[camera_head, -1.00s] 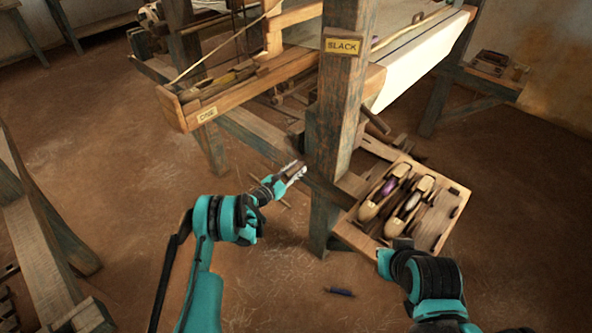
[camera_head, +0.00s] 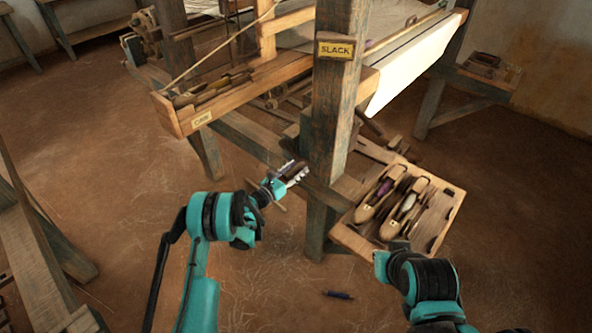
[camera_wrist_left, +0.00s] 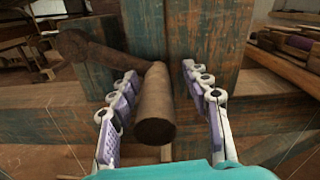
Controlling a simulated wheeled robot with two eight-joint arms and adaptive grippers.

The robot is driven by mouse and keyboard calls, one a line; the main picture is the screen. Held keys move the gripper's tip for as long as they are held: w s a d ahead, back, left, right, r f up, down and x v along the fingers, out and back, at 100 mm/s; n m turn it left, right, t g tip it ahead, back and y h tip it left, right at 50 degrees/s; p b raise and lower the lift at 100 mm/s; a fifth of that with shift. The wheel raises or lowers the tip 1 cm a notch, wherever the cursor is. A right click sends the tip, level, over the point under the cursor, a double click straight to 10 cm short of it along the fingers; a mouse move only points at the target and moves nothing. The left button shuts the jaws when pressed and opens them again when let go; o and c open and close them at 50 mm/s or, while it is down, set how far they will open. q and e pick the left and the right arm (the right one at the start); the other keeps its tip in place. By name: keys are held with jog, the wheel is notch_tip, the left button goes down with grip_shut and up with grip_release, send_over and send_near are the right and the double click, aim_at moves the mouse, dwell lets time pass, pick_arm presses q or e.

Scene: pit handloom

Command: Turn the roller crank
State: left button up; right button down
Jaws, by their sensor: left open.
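The crank shows in the left wrist view as a round brown wooden handle (camera_wrist_left: 155,105) pointing at the camera, joined to a wooden arm (camera_wrist_left: 90,47) reaching to the upper left. My left gripper (camera_wrist_left: 162,118) is open, with one finger on each side of the handle; I cannot tell whether either touches it. In the head view my left gripper (camera_head: 296,174) is beside the loom's front post (camera_head: 335,120), with a dark brown piece of the crank at its fingers. My right arm ends near the shuttle tray; its fingers cannot be made out.
A wooden tray (camera_head: 437,225) with shuttles is right of the post. A sign reading SLACK (camera_head: 337,50) is on the post. A long box (camera_head: 190,122) and white cloth (camera_head: 415,70) are above. A small dark object (camera_head: 338,294) lies on the open floor.

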aim_at(283, 179)
pick_arm(q)
jog(key=v, duration=0.7)
jog(key=shift+s+a, duration=0.15)
jog(key=shift+s, duration=0.1)
jog(key=s+r+m+g+y, duration=0.2)
jog(key=s+r+m, duration=0.3)
jog(key=r+m, duration=0.3)
jog(key=s+r+m+g+y, duration=0.25)
jog(key=s+r+m, duration=0.35)
jog(key=r, duration=0.4)
jog(key=s+a+m+g+y, duration=0.1)
jog(key=s+a+m+y, duration=0.2)
jog(key=s, duration=1.1)
jog(key=s+a+m+g+y, duration=0.1)
jog(key=s+a+m+y, duration=0.3)
jog(key=s+m, duration=0.9)
jog(key=s+a, duration=0.1)
jog(key=a, duration=0.2)
jog(key=shift+r, duration=0.25)
